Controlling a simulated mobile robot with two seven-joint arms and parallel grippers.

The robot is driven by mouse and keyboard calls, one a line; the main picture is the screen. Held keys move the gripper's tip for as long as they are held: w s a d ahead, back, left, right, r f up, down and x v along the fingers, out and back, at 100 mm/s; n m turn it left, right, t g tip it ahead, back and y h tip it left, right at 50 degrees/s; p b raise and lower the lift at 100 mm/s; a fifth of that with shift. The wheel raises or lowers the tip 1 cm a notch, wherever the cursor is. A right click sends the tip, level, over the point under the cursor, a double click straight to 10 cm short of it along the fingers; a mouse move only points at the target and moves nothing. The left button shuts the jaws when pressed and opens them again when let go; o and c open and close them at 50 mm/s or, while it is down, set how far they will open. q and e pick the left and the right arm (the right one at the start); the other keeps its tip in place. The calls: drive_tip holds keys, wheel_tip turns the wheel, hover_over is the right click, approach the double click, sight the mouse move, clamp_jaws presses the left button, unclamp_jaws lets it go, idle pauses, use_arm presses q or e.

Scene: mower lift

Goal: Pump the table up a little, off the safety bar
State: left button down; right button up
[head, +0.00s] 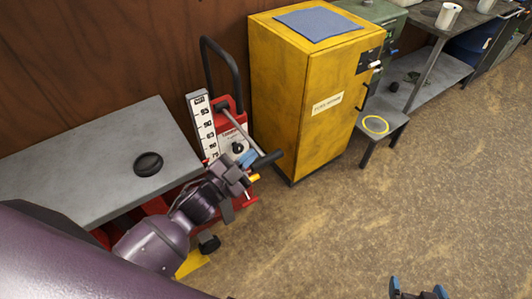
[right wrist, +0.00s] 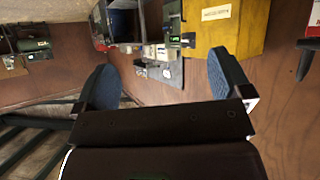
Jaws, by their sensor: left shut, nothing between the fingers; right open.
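The lift's grey table top (head: 95,160) is at the left in the head view, with a round black disc (head: 148,164) on it. The red pump unit (head: 232,125) stands at its right end, beside a white height scale (head: 202,125) and under a black push handle (head: 222,62). The pump lever's black grip (head: 267,159) points right and down. My left gripper (head: 247,160) is shut and empty, close by the grip; contact cannot be told. My left arm hides much of the lift's underside, and I cannot make out the safety bar. My right gripper (head: 418,291) is open and empty, low over the floor.
A yellow cabinet (head: 305,100) with a blue cloth (head: 318,23) on top stands right of the lift. A low stool (head: 383,130) and a grey workbench (head: 470,20) follow further right. A wooden wall (head: 90,50) is behind. The floor at right is clear.

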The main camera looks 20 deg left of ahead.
use_arm(q)
drive_tip(key=w+d+r+m+g+h+b, duration=0.15)
drive_tip(key=d+m+g+h, duration=0.35)
drive_tip(key=m+g, duration=0.65)
drive_tip(key=w+d+r+m+g+h+b, duration=0.15)
drive_tip(key=d+m+g, duration=0.6)
drive_tip(key=m, duration=0.75)
drive_tip(key=w+a+m+y+b, duration=0.3)
drive_tip(key=w+a+m+y, duration=0.1)
drive_tip(key=w+a+y, duration=0.6)
drive_tip(key=a+y, duration=0.3)
drive_tip(key=a, duration=0.1)
drive_tip(key=shift+r+m, duration=0.3)
drive_tip(key=shift+m, duration=0.05)
use_arm(e)
wheel_tip(320, 180, down, 8)
drive_tip(key=s, duration=0.1)
drive_tip(key=shift+s+g, duration=0.2)
drive_tip(key=shift+g, duration=0.2)
